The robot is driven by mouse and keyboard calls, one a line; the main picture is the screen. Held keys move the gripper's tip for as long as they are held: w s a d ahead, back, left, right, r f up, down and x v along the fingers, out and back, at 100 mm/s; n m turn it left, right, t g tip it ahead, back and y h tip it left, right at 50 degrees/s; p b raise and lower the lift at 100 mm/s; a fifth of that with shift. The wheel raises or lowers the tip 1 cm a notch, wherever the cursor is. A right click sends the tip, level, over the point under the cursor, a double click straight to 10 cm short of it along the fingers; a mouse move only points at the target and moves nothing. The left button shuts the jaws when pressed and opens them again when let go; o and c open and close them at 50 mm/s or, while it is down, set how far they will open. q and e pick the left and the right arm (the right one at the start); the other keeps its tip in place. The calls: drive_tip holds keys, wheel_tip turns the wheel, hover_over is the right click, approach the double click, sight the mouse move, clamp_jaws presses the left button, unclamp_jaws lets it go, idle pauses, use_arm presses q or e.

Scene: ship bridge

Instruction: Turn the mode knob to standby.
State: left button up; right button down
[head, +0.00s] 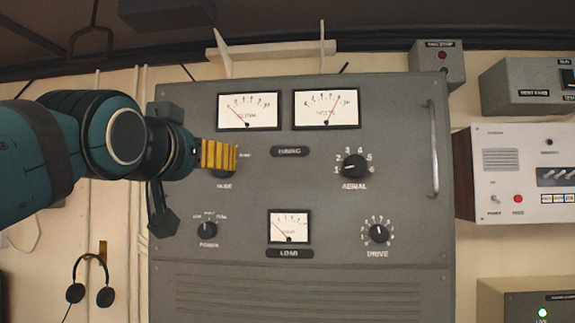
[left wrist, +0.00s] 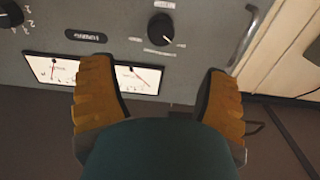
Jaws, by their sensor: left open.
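The mode knob (head: 224,174) is a black round knob at the upper left of the grey radio panel, above its MODE label. In the head view my left gripper (head: 205,160) covers most of it, with an orange finger pad in front. The left wrist view sees the panel upside down and shows the mode knob (left wrist: 161,28) whole, its white mark toward the lower right of that picture. The small position labels there are too blurred to read. My left gripper (left wrist: 163,88) is open and empty, its two orange fingers apart from the knob. My right gripper is not in view.
The panel also carries the aerial knob (head: 353,167), the power knob (head: 207,230), the drive knob (head: 378,233) and several meters. A metal handle (head: 432,150) stands out at the panel's right edge. A headset (head: 90,284) hangs at lower left.

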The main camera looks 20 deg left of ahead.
sight(222, 178)
use_arm(q)
drive_tip(key=p+x, duration=0.2)
drive_tip(key=x, duration=0.9)
drive_tip(key=shift+w+p, duration=0.2)
drive_tip(key=shift+p, duration=0.2)
drive_tip(key=c, duration=1.2)
